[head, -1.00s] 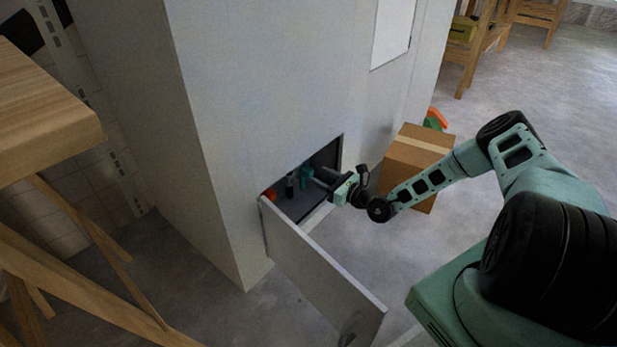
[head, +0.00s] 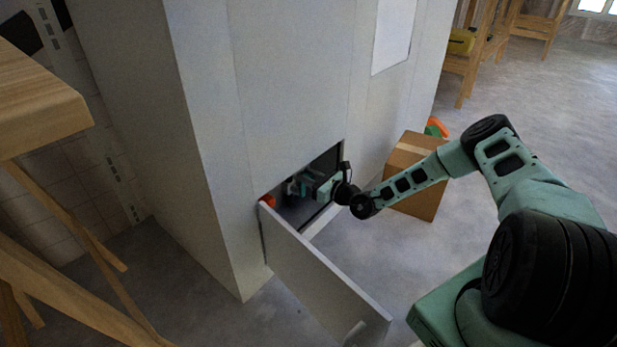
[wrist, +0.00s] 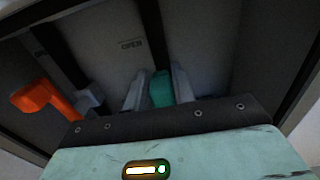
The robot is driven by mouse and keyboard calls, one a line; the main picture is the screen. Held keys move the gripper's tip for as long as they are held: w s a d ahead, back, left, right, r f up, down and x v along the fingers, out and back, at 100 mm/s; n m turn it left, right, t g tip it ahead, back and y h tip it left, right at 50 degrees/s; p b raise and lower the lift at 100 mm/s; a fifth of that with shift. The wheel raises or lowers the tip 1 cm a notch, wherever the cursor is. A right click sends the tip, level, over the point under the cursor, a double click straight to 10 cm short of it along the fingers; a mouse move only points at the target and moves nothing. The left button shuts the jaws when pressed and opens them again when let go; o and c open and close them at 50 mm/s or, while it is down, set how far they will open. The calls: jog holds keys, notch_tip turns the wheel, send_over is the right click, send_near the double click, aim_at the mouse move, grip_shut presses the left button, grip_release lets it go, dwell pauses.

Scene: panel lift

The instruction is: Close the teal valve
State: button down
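The teal valve (wrist: 161,88) shows in the wrist view as a teal handle in the recess behind the open panel door. My gripper (wrist: 159,88) reaches into the recess with its fingers on either side of the teal handle. The fingers look open, with a narrow gap on the left; the right finger is very close to the handle or touching it. In the head view, the teal valve (head: 292,187) is partly hidden by my gripper (head: 305,186). The word OPEN is marked on the back wall beyond the handle.
An orange handle (wrist: 45,98) sits left of my gripper and shows in the head view (head: 268,201). The panel door (head: 320,277) hangs open in front of the recess. A cardboard box (head: 414,178) stands right of the opening. The recess walls are close around my gripper.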

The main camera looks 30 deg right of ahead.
jog(key=shift+d+p, duration=0.1)
jog(key=shift+p, duration=0.2)
jog(key=w+d+f+m, duration=0.1)
jog(key=d+f+m, duration=0.1)
jog(key=m, duration=0.3)
jog(key=w+d+f+m, duration=0.1)
jog(key=d+f+m, duration=0.2)
jog(key=m, duration=0.2)
jog(key=w+d+f+m+b, duration=0.1)
jog(key=d+f+m, duration=0.1)
jog(key=m, duration=0.3)
jog(key=shift+d+f+m, duration=0.2)
jog(key=shift+f+m, duration=0.05)
jog(key=shift+m, duration=0.15)
jog(key=shift+f+m+b, duration=0.45)
jog(key=shift+f+m, duration=0.2)
jog(key=shift+m, duration=0.45)
jog(key=c, duration=1.2)
grip_release()
jog(key=shift+o, duration=0.2)
